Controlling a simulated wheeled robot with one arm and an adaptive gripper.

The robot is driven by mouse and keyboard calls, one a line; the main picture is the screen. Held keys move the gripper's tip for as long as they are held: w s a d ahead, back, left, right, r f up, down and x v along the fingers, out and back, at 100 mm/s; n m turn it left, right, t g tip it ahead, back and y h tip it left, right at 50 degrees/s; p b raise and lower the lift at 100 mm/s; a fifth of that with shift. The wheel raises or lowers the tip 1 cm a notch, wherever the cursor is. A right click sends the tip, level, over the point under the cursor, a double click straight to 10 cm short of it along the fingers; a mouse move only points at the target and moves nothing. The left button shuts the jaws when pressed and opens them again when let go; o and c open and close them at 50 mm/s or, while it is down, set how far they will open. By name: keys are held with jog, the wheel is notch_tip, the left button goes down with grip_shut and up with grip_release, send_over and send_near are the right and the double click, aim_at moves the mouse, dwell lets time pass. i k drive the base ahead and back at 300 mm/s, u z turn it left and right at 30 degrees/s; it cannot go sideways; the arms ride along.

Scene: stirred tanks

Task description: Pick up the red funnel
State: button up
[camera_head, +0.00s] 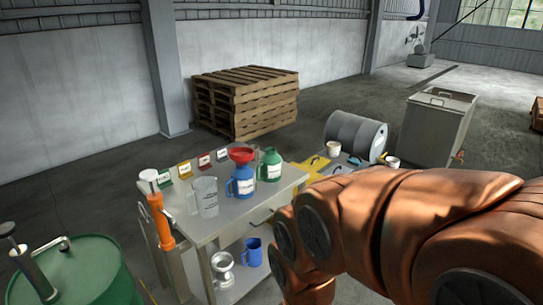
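The red funnel (241,154) sits mouth up in the top of a blue jug (241,183) with a white label. The jug stands upright on the grey table (283,190), near its middle. The funnel's wide rim shows; its spout is hidden inside the jug. My copper-coloured arm fills the lower right, in front of the table's right side. My gripper is not in view, so I cannot see what it holds.
A green jug (270,165) stands just right of the blue one, and a clear measuring jug (206,196) to the left. Small label cards (204,161) line the back edge. An orange pump (160,220) stands at the table's left, near a green drum (80,275).

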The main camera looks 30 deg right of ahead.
aim_at(241, 164)
jog(key=z, duration=0.3)
jog(key=i, duration=0.5)
jog(key=z, duration=2.05)
jog(key=k, duration=1.1)
jog(key=u, duration=2)
jog(key=i, duration=0.7)
